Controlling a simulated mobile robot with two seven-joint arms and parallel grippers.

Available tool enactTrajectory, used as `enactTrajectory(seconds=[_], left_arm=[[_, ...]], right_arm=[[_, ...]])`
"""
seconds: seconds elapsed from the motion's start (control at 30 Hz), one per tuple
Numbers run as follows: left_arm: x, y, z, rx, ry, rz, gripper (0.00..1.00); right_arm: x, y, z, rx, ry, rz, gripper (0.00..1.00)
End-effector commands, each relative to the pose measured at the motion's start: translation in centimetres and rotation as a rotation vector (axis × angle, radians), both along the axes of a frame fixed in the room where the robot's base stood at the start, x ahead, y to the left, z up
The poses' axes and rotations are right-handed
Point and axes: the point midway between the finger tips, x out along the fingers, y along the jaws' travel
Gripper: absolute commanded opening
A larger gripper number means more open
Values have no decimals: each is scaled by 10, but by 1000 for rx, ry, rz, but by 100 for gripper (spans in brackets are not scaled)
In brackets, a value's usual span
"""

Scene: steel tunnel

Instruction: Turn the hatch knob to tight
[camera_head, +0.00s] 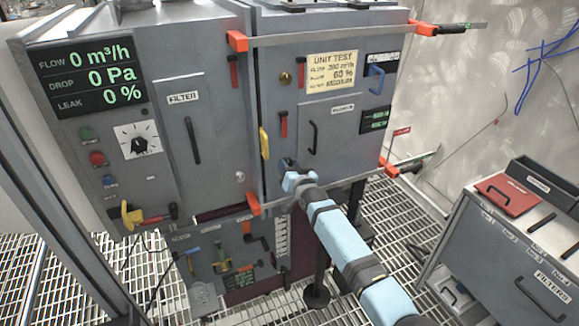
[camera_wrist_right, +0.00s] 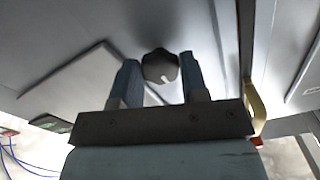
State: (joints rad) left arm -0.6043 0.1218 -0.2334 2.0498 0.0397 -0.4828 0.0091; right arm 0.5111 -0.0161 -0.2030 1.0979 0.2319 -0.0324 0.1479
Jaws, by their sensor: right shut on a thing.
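The hatch (camera_head: 345,135) is a grey panel with a black bar handle (camera_head: 313,137) on the right cabinet. The hatch knob (camera_wrist_right: 160,66) is dark and rounded with a pale mark, and shows between my fingers in the right wrist view. My right gripper (camera_head: 288,164), on a light-blue arm, is at the lower left of the hatch in the head view. Its two blue fingers (camera_wrist_right: 156,85) are shut on the knob, one on each side. The gripper mostly hides the knob in the head view. My left gripper is not in view.
A yellow handle (camera_head: 264,143) stands just left of my right gripper. A display (camera_head: 86,75) reads flow 0, drop 0, leak 0. A grey filter drawer unit (camera_head: 505,245) stands at the right on the grated floor.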

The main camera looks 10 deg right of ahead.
Motion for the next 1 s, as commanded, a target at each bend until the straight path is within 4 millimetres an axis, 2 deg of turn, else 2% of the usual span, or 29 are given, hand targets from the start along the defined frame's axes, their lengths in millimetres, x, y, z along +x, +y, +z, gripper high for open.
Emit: enactTrajectory(seconds=[0.5, 0.53, 0.6, 0.63, 1.0], left_arm=[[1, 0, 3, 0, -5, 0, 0], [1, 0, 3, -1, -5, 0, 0], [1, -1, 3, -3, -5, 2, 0], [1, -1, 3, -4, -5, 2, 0], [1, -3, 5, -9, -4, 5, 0]], right_arm=[[0, 0, -1, 19, 5, 0, 17], [0, 0, -1, 19, 5, 0, 45], [0, 0, -1, 19, 5, 0, 61], [0, 0, -1, 19, 5, 0, 66], [-6, -1, -1, 19, 5, 0, 66]])
